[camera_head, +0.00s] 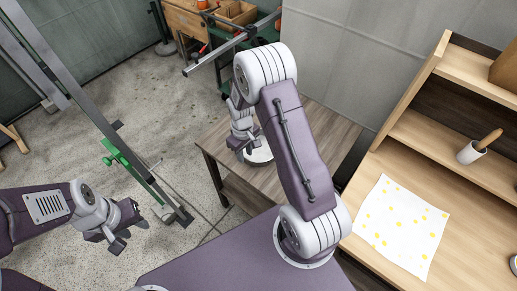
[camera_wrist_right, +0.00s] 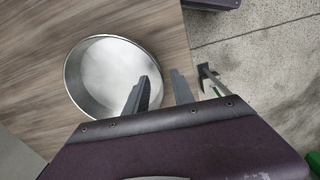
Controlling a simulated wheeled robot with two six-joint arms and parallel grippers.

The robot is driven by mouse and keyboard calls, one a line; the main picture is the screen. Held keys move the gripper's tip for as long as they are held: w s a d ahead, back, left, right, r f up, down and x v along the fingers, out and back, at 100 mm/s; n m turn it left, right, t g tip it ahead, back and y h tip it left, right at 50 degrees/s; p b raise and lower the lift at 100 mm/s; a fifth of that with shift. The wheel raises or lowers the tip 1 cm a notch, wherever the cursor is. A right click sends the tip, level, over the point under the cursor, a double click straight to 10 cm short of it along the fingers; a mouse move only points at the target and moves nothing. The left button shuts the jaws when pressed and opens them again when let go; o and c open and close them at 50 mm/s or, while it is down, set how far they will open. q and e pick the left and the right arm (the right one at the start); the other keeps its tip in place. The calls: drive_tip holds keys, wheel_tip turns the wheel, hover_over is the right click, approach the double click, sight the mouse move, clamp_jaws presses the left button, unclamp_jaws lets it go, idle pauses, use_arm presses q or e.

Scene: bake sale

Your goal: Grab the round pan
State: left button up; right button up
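The round pan (camera_wrist_right: 98,70) is a shallow silver metal pan lying on the wooden table in the right wrist view. In the head view the pan (camera_head: 262,155) is partly hidden behind my right gripper (camera_head: 243,142). In the wrist view my right gripper (camera_wrist_right: 160,80) has its two fingers apart. One finger overlaps the pan's inside and the other is outside its right rim, with the rim between them; I cannot tell whether either touches. My left gripper (camera_head: 128,236) is empty, over the floor at the lower left, with its fingers apart.
The small wooden table (camera_head: 322,133) has bare room right of the pan. A desk with shelves (camera_head: 468,225) stands at the right, with a yellow-dotted white sheet (camera_head: 402,225) and a white mortar (camera_head: 470,152). A metal frame with a green clamp (camera_head: 115,152) stands at the left.

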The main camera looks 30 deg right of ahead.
wheel_tip(320, 180, down, 3)
drive_tip(key=shift+r, duration=0.1)
clamp_jaws()
idle(1.3)
